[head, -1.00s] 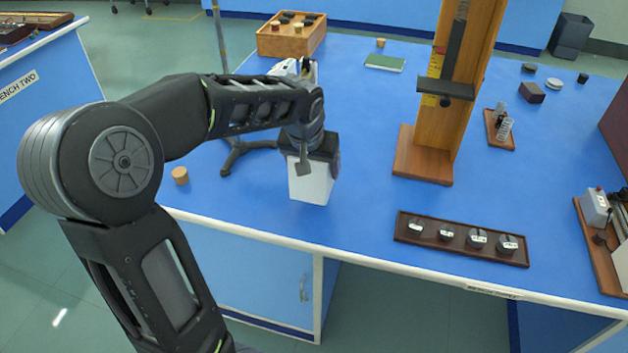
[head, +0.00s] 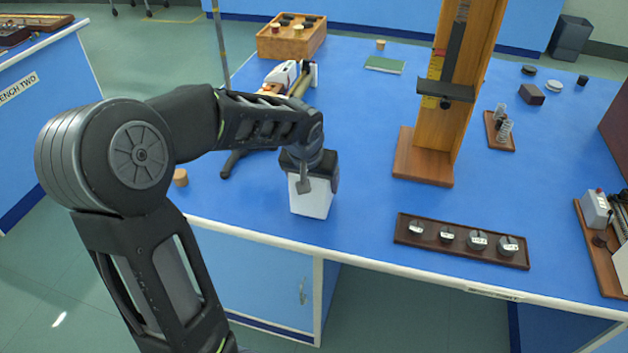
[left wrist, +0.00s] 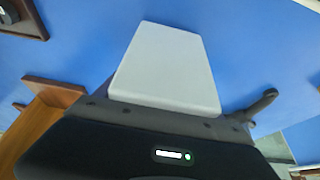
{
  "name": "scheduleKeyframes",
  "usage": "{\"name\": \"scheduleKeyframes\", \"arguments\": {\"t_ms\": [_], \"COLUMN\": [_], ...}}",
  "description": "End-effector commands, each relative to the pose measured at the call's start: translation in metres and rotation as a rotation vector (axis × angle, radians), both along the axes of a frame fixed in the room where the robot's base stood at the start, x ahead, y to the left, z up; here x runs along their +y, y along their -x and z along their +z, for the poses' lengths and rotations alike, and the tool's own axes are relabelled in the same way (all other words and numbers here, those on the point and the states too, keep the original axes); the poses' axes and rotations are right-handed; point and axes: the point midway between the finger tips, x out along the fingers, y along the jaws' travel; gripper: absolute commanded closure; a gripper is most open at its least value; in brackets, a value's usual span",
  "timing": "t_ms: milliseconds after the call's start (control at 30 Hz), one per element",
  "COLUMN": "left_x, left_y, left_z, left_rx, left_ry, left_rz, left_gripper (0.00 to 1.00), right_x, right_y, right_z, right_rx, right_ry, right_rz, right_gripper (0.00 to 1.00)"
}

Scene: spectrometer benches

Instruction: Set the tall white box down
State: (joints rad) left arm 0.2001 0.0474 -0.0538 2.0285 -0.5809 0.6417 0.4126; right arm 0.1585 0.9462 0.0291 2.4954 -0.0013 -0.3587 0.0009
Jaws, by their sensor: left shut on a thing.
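The tall white box (head: 311,193) is upright at the front of the blue bench (head: 360,180), left of the wooden stand. My left gripper (head: 312,176) is shut on its upper part from above and hides its top. In the left wrist view the pale box (left wrist: 168,68) fills the middle, just beyond the gripper (left wrist: 165,112). I cannot tell whether the box's bottom touches the bench. My right gripper is not in view.
A wooden stand (head: 425,158) with a scale rises right of the box. A dark tray of slotted weights (head: 462,240) lies front right. A black-footed stand (head: 235,160) is behind my left arm, a cork (head: 181,177) further left. The bench's front edge (head: 250,235) is close.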

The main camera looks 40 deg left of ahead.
Motion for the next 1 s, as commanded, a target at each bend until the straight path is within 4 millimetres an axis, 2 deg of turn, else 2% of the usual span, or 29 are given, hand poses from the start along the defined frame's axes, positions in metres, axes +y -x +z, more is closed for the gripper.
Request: {"name": "scheduleKeyframes", "arguments": {"t_ms": [33, 67, 100, 333, 733, 867, 1000], "left_x": [0.0, 0.0, 0.0, 0.0, 0.0, -0.003, -0.006], "left_y": [-0.001, 0.0, 0.0, 0.0, 0.001, 0.007, 0.017], "left_z": [-0.002, -0.003, -0.002, -0.002, 0.005, 0.022, 0.048], "left_rx": [-0.003, 0.0, 0.0, 0.0, -0.002, -0.005, -0.006], "left_ry": [-0.001, 0.0, 0.0, 0.0, -0.001, -0.001, 0.0], "left_rz": [0.0, 0.0, 0.0, 0.0, 0.0, -0.001, -0.001], "left_gripper": [0.92, 0.22, 0.19, 0.01, 0.01, 0.01, 0.01], "right_x": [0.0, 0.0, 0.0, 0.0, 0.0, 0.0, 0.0], "right_y": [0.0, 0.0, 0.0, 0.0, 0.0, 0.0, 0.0], "right_z": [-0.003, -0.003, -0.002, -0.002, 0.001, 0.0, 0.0], "right_rx": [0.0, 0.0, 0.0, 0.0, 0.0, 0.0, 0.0], "right_ry": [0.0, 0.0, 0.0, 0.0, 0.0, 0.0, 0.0], "right_rz": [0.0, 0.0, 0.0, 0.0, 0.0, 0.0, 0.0], "right_gripper": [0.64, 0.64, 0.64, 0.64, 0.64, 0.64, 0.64]}}
